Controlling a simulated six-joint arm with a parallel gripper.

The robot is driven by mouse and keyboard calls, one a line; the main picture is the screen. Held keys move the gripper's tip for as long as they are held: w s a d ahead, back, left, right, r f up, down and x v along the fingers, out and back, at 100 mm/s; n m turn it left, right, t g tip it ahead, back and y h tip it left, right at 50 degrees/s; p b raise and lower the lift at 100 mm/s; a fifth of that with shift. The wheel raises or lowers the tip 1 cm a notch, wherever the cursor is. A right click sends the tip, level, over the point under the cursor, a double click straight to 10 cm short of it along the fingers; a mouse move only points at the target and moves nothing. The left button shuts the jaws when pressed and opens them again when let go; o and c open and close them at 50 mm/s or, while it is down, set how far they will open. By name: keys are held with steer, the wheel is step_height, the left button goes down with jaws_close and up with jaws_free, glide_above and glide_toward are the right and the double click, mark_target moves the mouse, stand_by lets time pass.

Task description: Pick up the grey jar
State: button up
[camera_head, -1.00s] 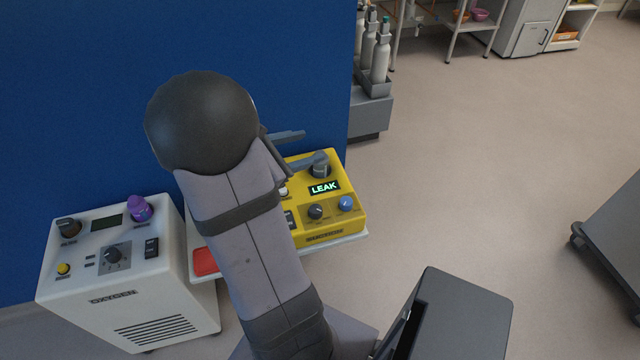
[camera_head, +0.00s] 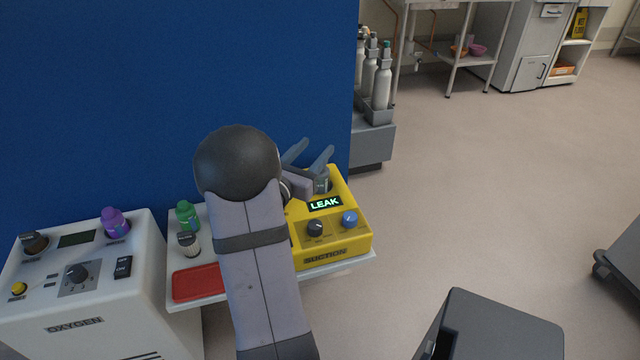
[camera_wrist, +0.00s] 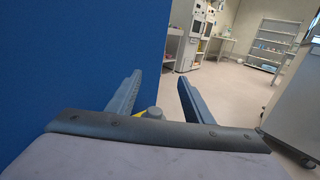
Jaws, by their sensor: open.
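The grey jar (camera_head: 321,183) stands upright at the back of the yellow suction unit (camera_head: 346,247), behind its lit "LEAK" display. My gripper (camera_head: 312,153) is open and empty. In the head view its two fingers appear just above and behind the jar, and partly overlap it. In the wrist view my gripper (camera_wrist: 160,78) shows its fingers spread apart with nothing between the tips. A grey round top (camera_wrist: 153,112), seemingly the jar's, shows low between the finger bases, with a bit of yellow beside it.
A white shelf holds a green jar (camera_head: 187,216), a small pale container (camera_head: 189,244) and a red tray (camera_head: 200,283). The white oxygen unit (camera_head: 75,325) carries a purple jar (camera_head: 115,223). A blue wall (camera_head: 150,80) rises close behind. Gas cylinders (camera_head: 382,80) stand behind right.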

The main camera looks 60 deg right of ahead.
mark_target(320, 179)
step_height(320, 179, down, 8)
steer(key=shift+r+b, duration=0.1)
steer(key=shift+b, duration=0.75)
steer(key=shift+d+r, duration=0.2)
steer(key=shift+d, duration=3.55)
jaws_close()
